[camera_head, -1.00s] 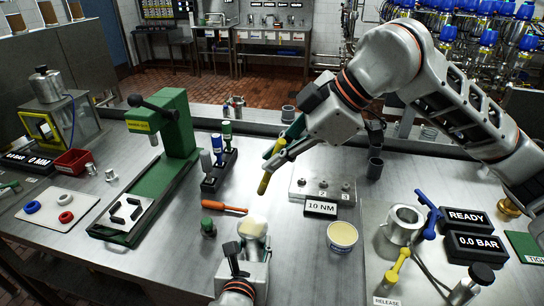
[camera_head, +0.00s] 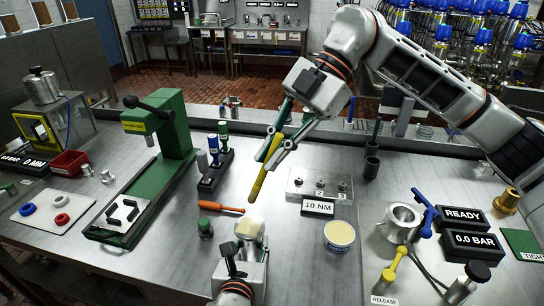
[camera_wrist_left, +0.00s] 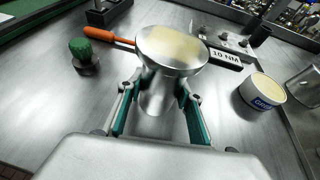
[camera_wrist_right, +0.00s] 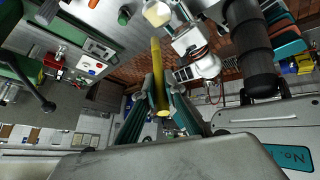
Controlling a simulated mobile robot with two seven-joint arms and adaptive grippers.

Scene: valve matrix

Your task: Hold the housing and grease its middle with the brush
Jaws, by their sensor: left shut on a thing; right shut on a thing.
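The housing (camera_head: 251,228), a silver metal part with a round flat top, is held upright by my left gripper (camera_head: 240,258) near the table front. In the left wrist view the housing (camera_wrist_left: 172,48) sits between the green fingers, with a pale yellow patch across its top. My right gripper (camera_head: 275,153) is shut on the yellow brush (camera_head: 266,172), which tilts down and left. The brush's lower end is above and behind the housing, apart from it. The right wrist view shows the brush (camera_wrist_right: 158,75) pointing toward the housing (camera_wrist_right: 157,13). An open grease tub (camera_head: 340,233) stands right of the housing.
A green press (camera_head: 160,160) stands further left. A 10 NM block (camera_head: 319,207) is behind the tub. A steel fixture (camera_head: 402,222) with coloured levers is at right.

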